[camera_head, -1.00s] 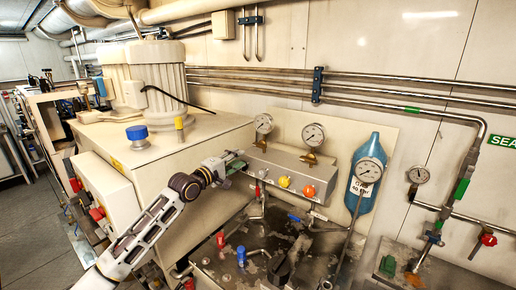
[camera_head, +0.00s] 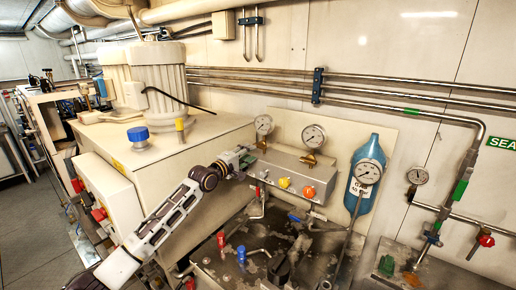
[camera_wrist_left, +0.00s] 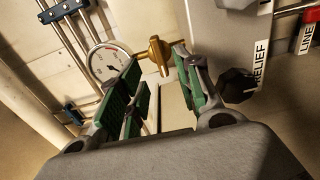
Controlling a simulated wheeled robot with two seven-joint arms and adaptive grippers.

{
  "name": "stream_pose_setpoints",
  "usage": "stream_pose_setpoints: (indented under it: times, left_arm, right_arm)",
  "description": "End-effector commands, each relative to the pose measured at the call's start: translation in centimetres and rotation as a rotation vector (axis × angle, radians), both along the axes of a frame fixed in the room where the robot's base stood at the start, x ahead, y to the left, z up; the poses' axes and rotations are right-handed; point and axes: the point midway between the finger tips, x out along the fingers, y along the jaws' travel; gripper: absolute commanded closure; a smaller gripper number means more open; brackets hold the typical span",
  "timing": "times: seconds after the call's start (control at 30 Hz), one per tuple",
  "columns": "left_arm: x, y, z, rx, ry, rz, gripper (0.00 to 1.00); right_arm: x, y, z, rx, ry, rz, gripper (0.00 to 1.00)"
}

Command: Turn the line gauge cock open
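A brass gauge cock (camera_head: 262,144) sits under the leftmost gauge (camera_head: 263,124) on the grey manifold block (camera_head: 292,172). A second brass cock (camera_head: 309,158) is under the gauge (camera_head: 313,135) to its right. My left gripper (camera_head: 246,158) is at the block's left end, close to the first cock. In the left wrist view, my left gripper (camera_wrist_left: 159,62) is open, its green-padded fingers apart. The brass cock (camera_wrist_left: 157,53) shows between the fingertips, near the right one; I cannot tell whether they touch. The gauge (camera_wrist_left: 107,62) shows beyond the left finger. My right gripper is out of view.
A black knob (camera_wrist_left: 238,85) by a RELIEF label is right of my fingers in the wrist view. A blue cylinder (camera_head: 361,190) stands right of the block. A beige cabinet (camera_head: 190,150) is behind my left arm.

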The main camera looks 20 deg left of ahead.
Motion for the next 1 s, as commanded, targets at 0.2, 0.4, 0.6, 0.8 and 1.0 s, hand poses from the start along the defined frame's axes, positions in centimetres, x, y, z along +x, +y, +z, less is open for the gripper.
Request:
stream_pose_setpoints:
  times: [0.2,0.4,0.6,0.8,1.0]
  left_arm:
    - [1.7,-0.6,0.2,0.000,0.000,0.000,0.66]
    - [3.1,-1.1,0.1,0.000,-0.001,0.000,0.66]
    - [4.4,-1.7,0.2,0.000,-0.001,-0.001,0.66]
    - [5.7,-2.1,0.1,0.000,0.000,0.000,0.66]
    - [6.4,-2.4,0.0,0.000,0.000,0.000,0.66]
  right_arm:
    - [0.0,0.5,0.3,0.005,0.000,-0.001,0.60]
    - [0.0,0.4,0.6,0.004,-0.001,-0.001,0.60]
    - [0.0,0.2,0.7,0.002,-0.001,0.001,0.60]
    - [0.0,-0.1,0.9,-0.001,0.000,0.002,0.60]
    - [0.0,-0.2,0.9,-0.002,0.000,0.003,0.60]
